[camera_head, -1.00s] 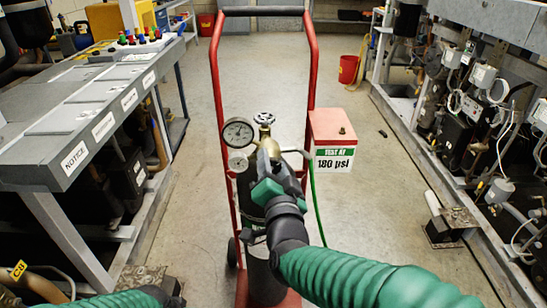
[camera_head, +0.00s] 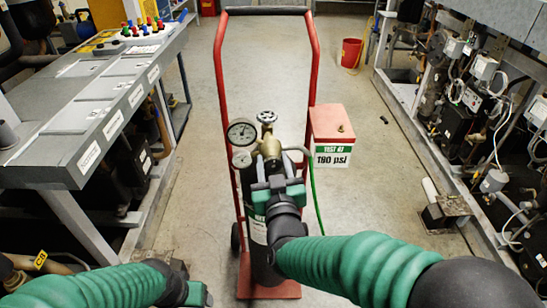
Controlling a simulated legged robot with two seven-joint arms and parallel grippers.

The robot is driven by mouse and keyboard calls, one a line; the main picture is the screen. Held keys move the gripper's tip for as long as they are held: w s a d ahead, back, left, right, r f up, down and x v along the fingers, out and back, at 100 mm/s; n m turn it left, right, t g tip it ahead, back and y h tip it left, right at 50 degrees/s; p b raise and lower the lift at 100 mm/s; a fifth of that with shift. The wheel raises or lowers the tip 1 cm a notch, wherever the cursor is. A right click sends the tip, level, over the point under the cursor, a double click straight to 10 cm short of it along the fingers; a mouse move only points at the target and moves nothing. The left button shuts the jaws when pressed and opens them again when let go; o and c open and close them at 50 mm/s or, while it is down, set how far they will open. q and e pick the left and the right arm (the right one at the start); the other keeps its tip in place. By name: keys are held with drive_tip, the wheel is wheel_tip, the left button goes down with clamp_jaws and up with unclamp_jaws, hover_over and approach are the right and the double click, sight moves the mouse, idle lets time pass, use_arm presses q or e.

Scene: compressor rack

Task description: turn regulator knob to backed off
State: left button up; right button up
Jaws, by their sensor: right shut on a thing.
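A dark gas cylinder (camera_head: 262,262) stands on a red hand truck (camera_head: 221,110). Its brass regulator (camera_head: 270,146) carries two round gauges, a larger one (camera_head: 241,132) and a smaller one (camera_head: 242,158). A round valve handwheel (camera_head: 267,117) sits above the brass body. My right gripper (camera_head: 277,179) is at the front of the regulator, just below the brass body, and is shut on the regulator knob, which its fingers mostly hide. My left gripper (camera_head: 196,294) is low at the left, away from the cylinder; its fingers cannot be made out.
A red-lidded box (camera_head: 332,122) marked "TEST AT 180 psi" is right of the cylinder, with a green hose (camera_head: 315,195) beside it. A grey bench (camera_head: 95,95) lines the left, and a rack of equipment (camera_head: 470,110) the right. Open floor lies beyond the truck.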

drive_tip(key=shift+a+f+n, duration=0.1)
drive_tip(key=shift+f+n, duration=0.25)
drive_tip(key=shift+n, duration=0.25)
drive_tip(key=shift+p, duration=0.3)
drive_tip(key=o, duration=1.2)
drive_tip(key=shift+o, duration=1)
drive_tip(key=shift+r, duration=0.15)
